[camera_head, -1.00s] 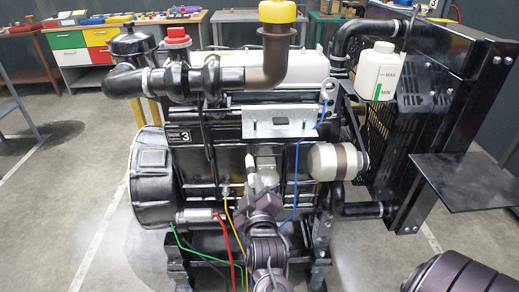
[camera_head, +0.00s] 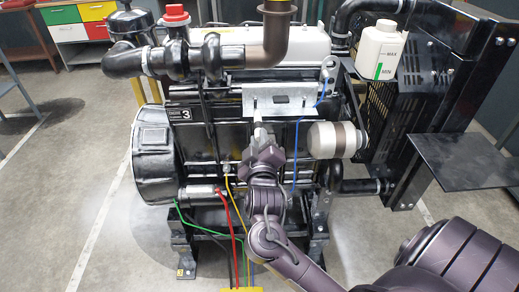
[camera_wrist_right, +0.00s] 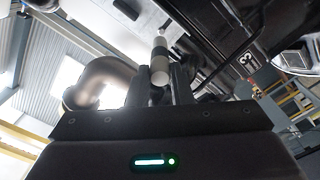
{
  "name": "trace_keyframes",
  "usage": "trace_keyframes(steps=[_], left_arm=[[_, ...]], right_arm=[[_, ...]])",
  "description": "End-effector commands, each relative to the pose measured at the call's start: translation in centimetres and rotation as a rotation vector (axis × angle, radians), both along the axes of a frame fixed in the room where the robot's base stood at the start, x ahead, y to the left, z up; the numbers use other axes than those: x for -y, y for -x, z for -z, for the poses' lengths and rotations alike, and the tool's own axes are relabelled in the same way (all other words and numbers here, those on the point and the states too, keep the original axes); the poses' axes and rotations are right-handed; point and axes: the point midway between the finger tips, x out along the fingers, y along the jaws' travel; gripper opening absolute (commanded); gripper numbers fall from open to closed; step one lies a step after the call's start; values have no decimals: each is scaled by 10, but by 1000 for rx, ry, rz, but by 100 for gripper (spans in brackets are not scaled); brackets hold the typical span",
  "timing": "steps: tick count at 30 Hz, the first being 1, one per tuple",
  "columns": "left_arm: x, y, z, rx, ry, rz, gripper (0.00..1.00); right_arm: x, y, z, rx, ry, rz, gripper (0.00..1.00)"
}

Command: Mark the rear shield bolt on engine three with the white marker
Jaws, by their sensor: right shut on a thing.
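Engine three (camera_head: 205,145) stands in front of me, with a "3" plate (camera_head: 180,114) on its side. A silver heat shield (camera_head: 282,91) is bolted to its upper side; its bolts are too small to tell apart clearly. My right gripper (camera_head: 260,148) is just below the shield's left half, shut on the white marker (camera_head: 258,130), which points up toward the shield's lower edge. I cannot tell whether the tip touches. In the right wrist view the marker (camera_wrist_right: 159,64) stands between the two fingers (camera_wrist_right: 162,86). My left gripper is out of view.
A white coolant bottle (camera_head: 379,48) and the black radiator frame (camera_head: 430,80) stand to the right. A cylindrical filter (camera_head: 335,139) sits right of my gripper. Yellow, red, green and blue wires hang nearby. A black shelf (camera_head: 462,161) juts out at right.

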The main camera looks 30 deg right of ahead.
Motion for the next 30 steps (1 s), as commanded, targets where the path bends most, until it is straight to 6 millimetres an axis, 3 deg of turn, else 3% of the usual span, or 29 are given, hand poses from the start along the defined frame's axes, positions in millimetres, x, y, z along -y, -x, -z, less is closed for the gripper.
trace_keyframes(steps=[4, 15, 30], left_arm=[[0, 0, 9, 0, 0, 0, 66], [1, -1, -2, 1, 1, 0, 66], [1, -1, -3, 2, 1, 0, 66]], right_arm=[[6, -11, 2, 2, 1, -1, 0], [20, -33, -1, 0, 0, 1, 0], [24, -39, 0, -1, -1, 0, 0]])
